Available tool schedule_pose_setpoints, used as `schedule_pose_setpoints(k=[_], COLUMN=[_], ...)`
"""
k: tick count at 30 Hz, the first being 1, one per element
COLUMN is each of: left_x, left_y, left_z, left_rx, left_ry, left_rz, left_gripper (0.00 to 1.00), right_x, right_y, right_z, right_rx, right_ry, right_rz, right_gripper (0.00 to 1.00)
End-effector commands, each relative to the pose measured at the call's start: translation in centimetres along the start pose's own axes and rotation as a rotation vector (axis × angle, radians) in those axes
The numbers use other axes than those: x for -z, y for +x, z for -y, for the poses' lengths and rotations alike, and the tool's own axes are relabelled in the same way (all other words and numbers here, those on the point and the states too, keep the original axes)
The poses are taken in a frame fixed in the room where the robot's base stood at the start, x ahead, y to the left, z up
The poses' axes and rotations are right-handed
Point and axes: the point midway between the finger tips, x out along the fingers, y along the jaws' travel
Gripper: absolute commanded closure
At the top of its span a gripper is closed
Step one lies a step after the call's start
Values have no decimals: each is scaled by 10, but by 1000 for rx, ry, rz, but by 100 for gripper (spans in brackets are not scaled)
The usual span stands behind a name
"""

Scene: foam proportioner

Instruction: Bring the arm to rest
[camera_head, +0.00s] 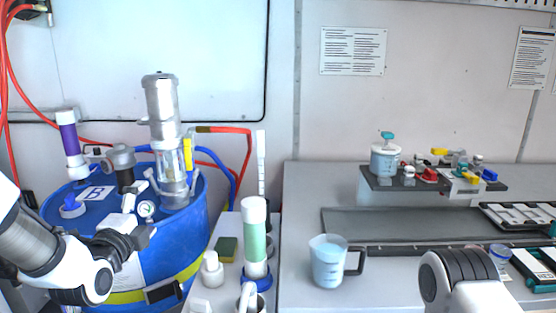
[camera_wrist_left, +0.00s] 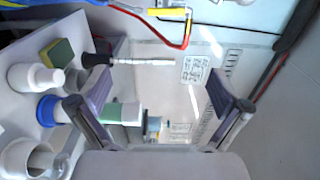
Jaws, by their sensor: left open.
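My left arm comes in from the left in the head view, bent in front of the blue drum (camera_head: 180,235). Its gripper (camera_head: 140,240) is in front of the drum's upper side, partly overlapping it in the picture. In the left wrist view the left gripper (camera_wrist_left: 158,106) has its two fingers wide apart, with nothing held between them. The green-and-white cylinder (camera_wrist_left: 122,113) shows behind the fingers, apart from them as far as I can tell. A white and dark link of my right arm (camera_head: 465,280) shows at the lower right of the head view; its gripper is out of view.
A clear pump cylinder (camera_head: 173,180), a purple-and-white tube (camera_head: 72,145) and hoses stand on the drum. The bench holds a green-and-white cylinder (camera_head: 255,238), a sponge (camera_head: 226,249), a measuring jug (camera_head: 327,262) and a raised shelf (camera_head: 410,184) with fittings.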

Motion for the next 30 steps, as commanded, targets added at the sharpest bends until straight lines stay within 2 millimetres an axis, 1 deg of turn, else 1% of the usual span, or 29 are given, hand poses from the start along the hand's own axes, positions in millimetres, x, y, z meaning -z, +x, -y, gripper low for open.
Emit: schedule_pose_setpoints(k=[8,11,14,15,17,20,21,23,24,26,27,29,30], left_x=[4,7,10,11,13,16,18,22,24,28,30,34,36], left_y=[-5,-10,-18,-22,-31,-51,-63,-85,-105,-141,-168,-211,-241], left_z=[-59,-87,-121,-137,-162,-211,-234,-271,-299,-341,-367,-401,-420], left_rx=[-135,-201,-282,-320,-381,-499,-555,-651,-723,-834,-905,-1000,-1055], left_ry=[-138,-206,-292,-330,-393,-515,-573,-670,-742,-856,-929,-1030,-1089], left_rz=[6,15,33,44,65,119,151,216,274,384,471,617,722], left_gripper=[0,0,0,0,0,0,0,0,0,0,0,0,0], right_x=[0,0,0,0,0,0,0,0,0,0,0,0,0], right_y=[0,0,0,0,0,0,0,0,0,0,0,0,0], right_z=[0,0,0,0,0,0,0,0,0,0,0,0,0], right_rx=[0,0,0,0,0,0,0,0,0,0,0,0,0], right_ry=[0,0,0,0,0,0,0,0,0,0,0,0,0], right_rz=[0,0,0,0,0,1,1,0,0,0,0,0,0], right_gripper=[100,100,100,100,100,100,100,100,100,100,100,100,100])
